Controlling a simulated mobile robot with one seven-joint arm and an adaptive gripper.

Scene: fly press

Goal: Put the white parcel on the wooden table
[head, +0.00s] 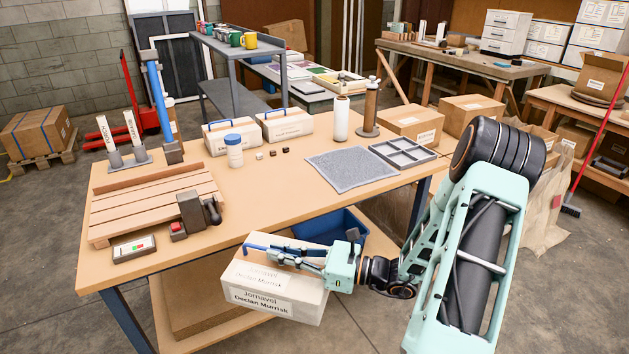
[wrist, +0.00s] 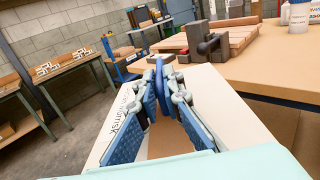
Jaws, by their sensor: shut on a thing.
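A white parcel (head: 276,300) with a blue handle and a label reading "Jornavel Declan Murrisk" hangs in front of the near table's front edge. My gripper (head: 274,252) is shut on its handle from above. In the wrist view the parcel's pale top (wrist: 237,112) lies below my gripper's blue fingers (wrist: 160,80). A table with wooden legs (head: 447,54) stands at the back right, well away from my gripper. The near table (head: 245,198) has a wood-coloured top and dark blue legs.
Two similar white parcels (head: 232,137) (head: 287,125) stand on the near table, by a white jar (head: 234,151), a grey mat (head: 350,164) and a divided tray (head: 403,154). A blue bin (head: 330,224) sits below. White drawers (head: 505,33) stand on the back-right table.

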